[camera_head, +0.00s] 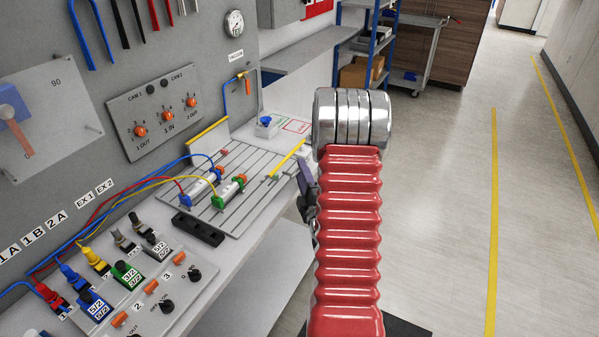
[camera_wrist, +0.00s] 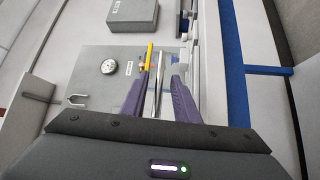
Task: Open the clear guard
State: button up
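A clear panel (camera_head: 45,112) with 90 and 0 marks is fixed on the grey board at left, in front of a blue part. Another pale, see-through panel (camera_head: 208,141) with a yellow top edge stands upright by the slotted plate (camera_head: 262,178); I cannot tell which is the guard. A yellow bar (camera_head: 287,159) slants at the plate's right, close to my gripper (camera_head: 307,185), which is mostly hidden behind my red arm. In the wrist view my gripper (camera_wrist: 157,92) shows two purple fingers standing apart. A yellow strip (camera_wrist: 148,57) and a silver bar (camera_wrist: 159,75) show between them; contact is unclear.
Two cylinders (camera_head: 230,190) with blue and yellow hoses lie on the slotted plate. A valve panel (camera_head: 140,280) with knobs stands front left. A round gauge (camera_head: 234,23) is on the board; it also shows in the wrist view (camera_wrist: 108,67). Floor (camera_head: 450,200) at right is clear.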

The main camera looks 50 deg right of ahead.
jog(key=shift+a, duration=0.1)
grip_shut()
dwell(0.5)
